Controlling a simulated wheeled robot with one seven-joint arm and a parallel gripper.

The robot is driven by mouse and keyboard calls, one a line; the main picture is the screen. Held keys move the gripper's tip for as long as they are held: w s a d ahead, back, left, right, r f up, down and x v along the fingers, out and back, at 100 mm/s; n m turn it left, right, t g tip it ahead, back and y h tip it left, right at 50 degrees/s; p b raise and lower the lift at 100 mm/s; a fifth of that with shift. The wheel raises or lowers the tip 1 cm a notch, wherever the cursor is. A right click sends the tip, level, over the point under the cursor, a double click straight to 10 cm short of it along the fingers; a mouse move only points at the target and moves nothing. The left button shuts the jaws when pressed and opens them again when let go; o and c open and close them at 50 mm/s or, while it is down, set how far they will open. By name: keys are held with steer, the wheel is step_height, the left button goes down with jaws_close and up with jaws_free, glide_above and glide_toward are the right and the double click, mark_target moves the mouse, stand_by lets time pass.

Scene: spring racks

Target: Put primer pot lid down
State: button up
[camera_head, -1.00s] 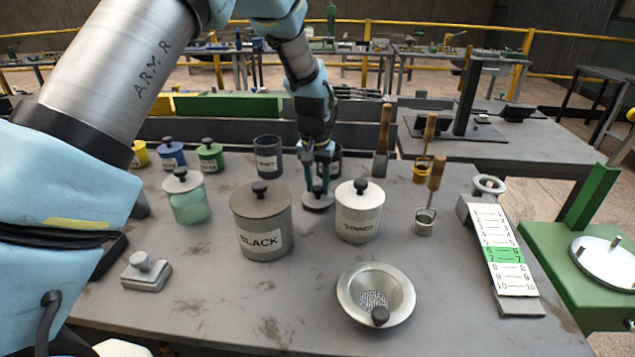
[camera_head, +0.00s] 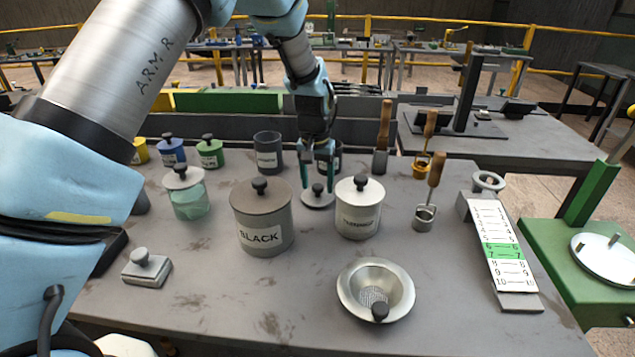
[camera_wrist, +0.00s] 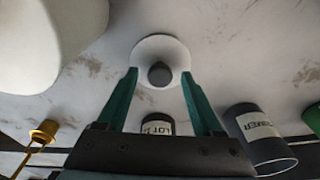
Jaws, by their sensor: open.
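The primer pot lid is the pale round lid (camera_head: 318,201) with a dark knob; it appears to lie flat on the grey table, behind and between the BLACK pot and the white pot. It also shows in the wrist view (camera_wrist: 160,44). My gripper (camera_head: 318,183) is open just above it, one green finger on each side of the knob, with gaps beside the knob in the wrist view (camera_wrist: 159,76). An uncovered dark pot (camera_head: 268,153) stands behind and to the left. Its label reads partly as "MER" in the wrist view (camera_wrist: 262,132).
The lidded BLACK pot (camera_head: 262,217) and lidded white pot (camera_head: 359,209) stand close in front. Another dark pot (camera_head: 337,159) is partly hidden behind my gripper. The front-left table is mostly bare.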

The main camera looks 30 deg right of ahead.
mark_target(315, 200)
step_height(315, 200, up, 12)
steer(key=a+b, duration=0.1)
steer(key=b, duration=0.2)
steer(key=shift+s, duration=0.45)
steer(key=shift+a, duration=0.1)
steer(key=w+a+n, duration=0.2)
steer(key=w+a, duration=0.1)
steer(key=a, duration=0.9)
steer(key=w+a+n, duration=0.2)
steer(key=w+a, duration=0.2)
steer(key=a, duration=0.7)
steer(key=s+a+f+n, duration=0.2)
steer(key=s+a, duration=0.2)
steer(key=a, duration=0.7)
steer(key=s+a+f+n, duration=0.1)
steer(key=s+a+n, duration=0.2)
steer(key=a, duration=0.7)
steer(key=shift+s+a+f+t+y, duration=0.4)
steer(key=shift+s, duration=0.8)
